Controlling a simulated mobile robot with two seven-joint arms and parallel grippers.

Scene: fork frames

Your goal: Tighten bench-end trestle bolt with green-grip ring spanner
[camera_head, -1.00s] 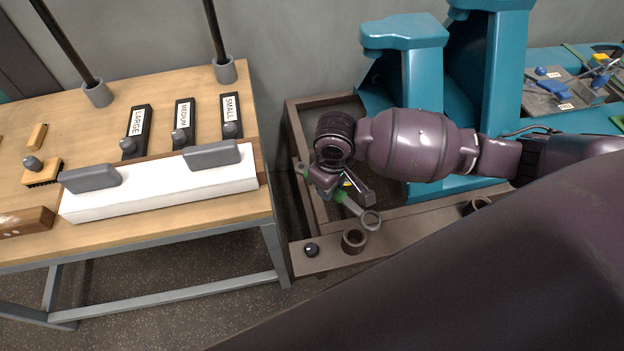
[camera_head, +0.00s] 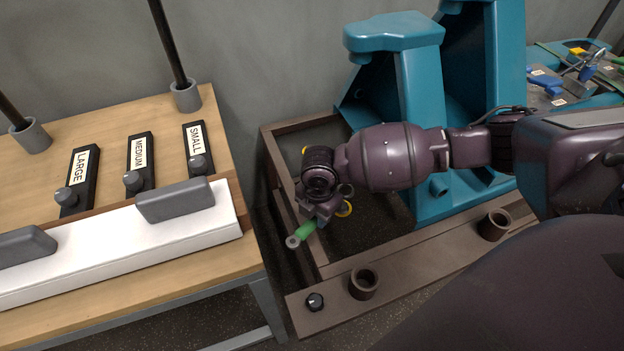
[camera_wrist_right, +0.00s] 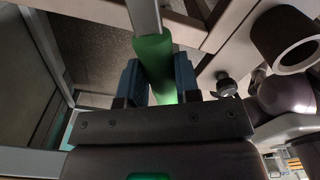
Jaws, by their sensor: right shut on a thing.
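The ring spanner's green grip (camera_head: 306,229) sits in my right gripper (camera_head: 315,217), above the near-left part of the brown frame. A grey end of the spanner points down and left, clear of the frame. In the right wrist view the green grip (camera_wrist_right: 155,66) is between the two blue fingers, and its grey shank runs up out of the picture. A dark bolt-like knob (camera_head: 315,301) stands on the frame's front beam, below the spanner and apart from it; it also shows in the right wrist view (camera_wrist_right: 227,86). The spanner's far end is hidden. My left gripper is not in view.
A wooden bench (camera_head: 225,110) with a white block (camera_head: 130,245) and SMALL, MEDIUM and LARGE holders is on the left. Brown collars (camera_head: 363,284) (camera_head: 494,224) stand on the front beam. Blue-green uprights (camera_head: 420,100) rise behind my right arm.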

